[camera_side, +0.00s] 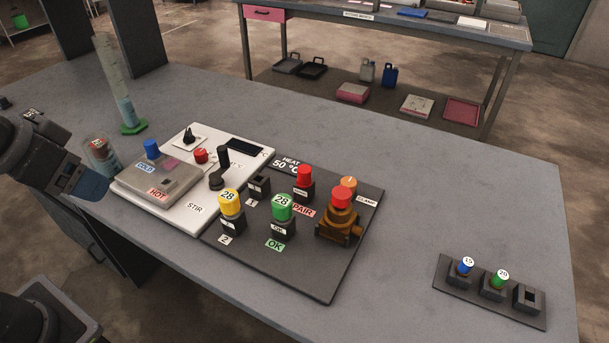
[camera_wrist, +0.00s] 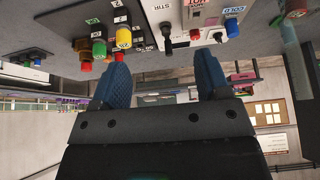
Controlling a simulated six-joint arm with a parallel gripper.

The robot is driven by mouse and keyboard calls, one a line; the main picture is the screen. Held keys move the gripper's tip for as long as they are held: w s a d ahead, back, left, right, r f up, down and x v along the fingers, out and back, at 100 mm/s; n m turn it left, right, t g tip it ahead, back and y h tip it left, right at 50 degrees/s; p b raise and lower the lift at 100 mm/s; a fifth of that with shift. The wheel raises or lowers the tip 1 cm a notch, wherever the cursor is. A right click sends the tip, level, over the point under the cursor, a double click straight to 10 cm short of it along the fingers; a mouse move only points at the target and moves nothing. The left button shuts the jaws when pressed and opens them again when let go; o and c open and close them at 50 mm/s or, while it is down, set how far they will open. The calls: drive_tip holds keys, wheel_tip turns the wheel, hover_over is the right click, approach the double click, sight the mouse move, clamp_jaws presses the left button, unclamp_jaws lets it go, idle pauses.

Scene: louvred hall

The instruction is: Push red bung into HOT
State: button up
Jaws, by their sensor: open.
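The HOT label (camera_side: 158,195) is on the front of a grey box (camera_side: 178,183); a blue bung (camera_side: 151,149) stands by its COLD label. A small red cap (camera_side: 200,155) sits at the box's back right; I cannot tell if it is a bung or a knob. Another red-topped piece (camera_side: 304,175) stands upright in a black holder, and a red top (camera_side: 341,197) sits on a brown clamp-like fitting. My gripper (camera_side: 90,187) is at the left, beside the box and apart from it. In the wrist view my gripper (camera_wrist: 163,80) is open, with nothing between its blue fingers.
A beaker (camera_side: 101,155) and a tall cylinder (camera_side: 115,85) stand near my gripper. Yellow (camera_side: 230,202) and green (camera_side: 282,207) bungs stand on the black board. A small rack (camera_side: 490,290) is at the right. Bare bench lies between board and rack.

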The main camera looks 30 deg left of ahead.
drive_tip(key=shift+c, duration=0.7)
drive_tip(key=w+r+m, duration=0.1)
drive_tip(key=w+m, duration=0.1)
drive_tip(key=w+d+r+m, duration=0.1)
drive_tip(key=w+r, duration=0.1)
drive_tip(key=w, duration=0.1)
drive_tip(key=w+d+r+m+g, duration=0.1)
drive_tip(key=w+m, duration=0.1)
drive_tip(key=shift+w+r+m, duration=0.15)
drive_tip(key=shift+m, duration=0.15)
drive_tip(key=shift+c, duration=0.4)
drive_tip(key=m+g, duration=0.5)
drive_tip(key=m, duration=1.6)
hover_over(304, 168)
wheel_tip(304, 168, down, 10)
drive_tip(key=shift+a+r, duration=0.1)
drive_tip(key=shift+d+f, duration=0.2)
drive_tip(key=shift+f, duration=5.05)
